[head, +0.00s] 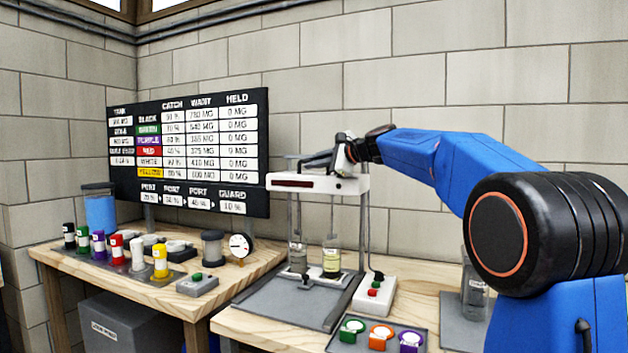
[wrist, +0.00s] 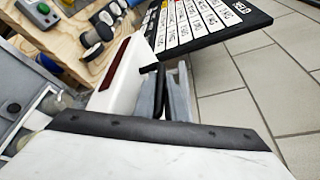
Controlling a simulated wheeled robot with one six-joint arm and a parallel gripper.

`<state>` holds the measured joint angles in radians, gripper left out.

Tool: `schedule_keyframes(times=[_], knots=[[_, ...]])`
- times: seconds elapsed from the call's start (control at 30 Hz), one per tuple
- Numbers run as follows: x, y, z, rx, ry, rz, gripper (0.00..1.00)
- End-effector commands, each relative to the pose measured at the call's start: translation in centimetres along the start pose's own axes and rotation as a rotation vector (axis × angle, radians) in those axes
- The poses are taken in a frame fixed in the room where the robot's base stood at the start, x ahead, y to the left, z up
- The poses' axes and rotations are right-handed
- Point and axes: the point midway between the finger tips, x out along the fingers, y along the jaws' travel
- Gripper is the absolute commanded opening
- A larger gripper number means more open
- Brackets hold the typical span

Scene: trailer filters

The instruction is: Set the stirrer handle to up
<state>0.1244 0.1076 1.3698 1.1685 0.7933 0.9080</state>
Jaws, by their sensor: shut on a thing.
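The stirrer (head: 350,184) stands on the right bench, with a white head on two posts over a grey base. In the wrist view its white head (wrist: 119,80), with a dark red window, lies left of the fingers. My gripper (head: 318,160) is at the top of this head, reaching in from the right. In the wrist view my gripper (wrist: 163,92) is shut on a dark, thin part by the head, which I take for the stirrer handle. The fingers cover most of it, so its exact angle cannot be told.
Two clear vessels, one with yellowish liquid (head: 332,262), stand under the head. A white button box (head: 374,293) is to their right. A tray with coloured round pieces (head: 378,336) lies in front. The left bench holds several coloured bottles and a gauge (head: 240,246). A black board (head: 188,145) stands behind.

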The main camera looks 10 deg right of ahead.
Motion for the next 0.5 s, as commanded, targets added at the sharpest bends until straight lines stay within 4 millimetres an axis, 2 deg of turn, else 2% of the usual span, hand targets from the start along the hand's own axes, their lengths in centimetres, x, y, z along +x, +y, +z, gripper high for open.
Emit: schedule_keyframes(times=[0.37,0.4,0.43,0.5], knots=[[-0.28,-0.78,0.5,-0.002,0.0,-0.007,0.0],[-0.29,-0.8,0.51,-0.002,0.0,-0.007,0.2],[-0.29,-0.78,0.51,-0.002,0.0,-0.007,0.28],[-0.26,-0.71,0.46,-0.002,0.0,-0.006,0.3]])
